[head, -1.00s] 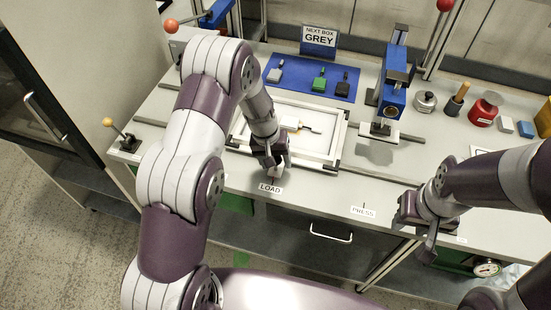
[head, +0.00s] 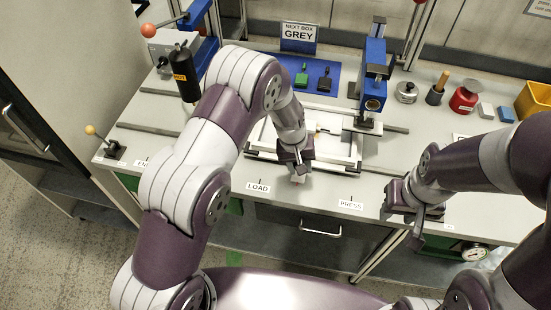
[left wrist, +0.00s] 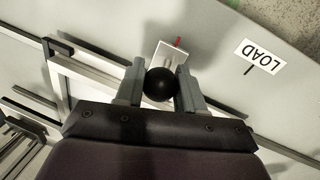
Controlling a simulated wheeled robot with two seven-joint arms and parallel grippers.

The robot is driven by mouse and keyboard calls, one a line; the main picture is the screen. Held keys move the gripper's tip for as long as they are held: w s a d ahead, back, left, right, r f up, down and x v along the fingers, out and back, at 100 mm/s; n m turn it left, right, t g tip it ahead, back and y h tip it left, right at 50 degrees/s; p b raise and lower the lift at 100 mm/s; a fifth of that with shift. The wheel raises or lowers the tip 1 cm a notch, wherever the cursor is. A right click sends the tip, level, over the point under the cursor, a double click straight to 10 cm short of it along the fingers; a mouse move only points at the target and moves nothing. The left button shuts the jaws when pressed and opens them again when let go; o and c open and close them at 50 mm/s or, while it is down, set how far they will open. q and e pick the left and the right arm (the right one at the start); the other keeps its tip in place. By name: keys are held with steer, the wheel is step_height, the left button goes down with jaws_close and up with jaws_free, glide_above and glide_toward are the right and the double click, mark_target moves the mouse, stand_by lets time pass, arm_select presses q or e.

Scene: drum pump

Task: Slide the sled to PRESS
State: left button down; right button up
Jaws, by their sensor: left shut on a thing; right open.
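The sled (head: 354,149) is a white frame, partly hidden by my left arm. My left gripper (head: 297,172) is shut on the sled's black round knob (left wrist: 159,86), which shows between the fingers in the left wrist view. A red pointer (left wrist: 178,42) on a pale plate is to the left of the LOAD label in that view. In the head view the gripper lies between LOAD and the PRESS label (head: 350,204). My right gripper (head: 418,215) is open and empty at the bench front.
A rail (head: 385,127) runs right beneath the press. A blue mat (head: 345,72) with green and black tools lies behind. A red canister (head: 464,98), a yellow bin (head: 537,98) and small blocks stand at the right. A black cylinder (head: 182,75) is at the back left.

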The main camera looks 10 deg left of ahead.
arm_select(q)
steer(key=d, duration=1.6)
steer(key=shift+s+d, duration=0.1)
steer(key=shift+s, duration=0.2)
steer(key=shift+d+r, duration=0.1)
steer(key=c, duration=0.7)
jaws_free()
steer(key=shift+c, duration=0.2)
steer(key=shift+s+d, duration=0.1)
steer(key=shift+d, duration=0.1)
steer(key=shift+a+r+b, duration=0.1)
steer(key=shift+r+b, duration=0.05)
steer(key=shift+b, duration=0.15)
step_height(320, 180, up, 12)
steer(key=a+b, duration=0.2)
steer(key=shift+s, duration=0.2)
steer(key=shift+a+r, duration=0.1)
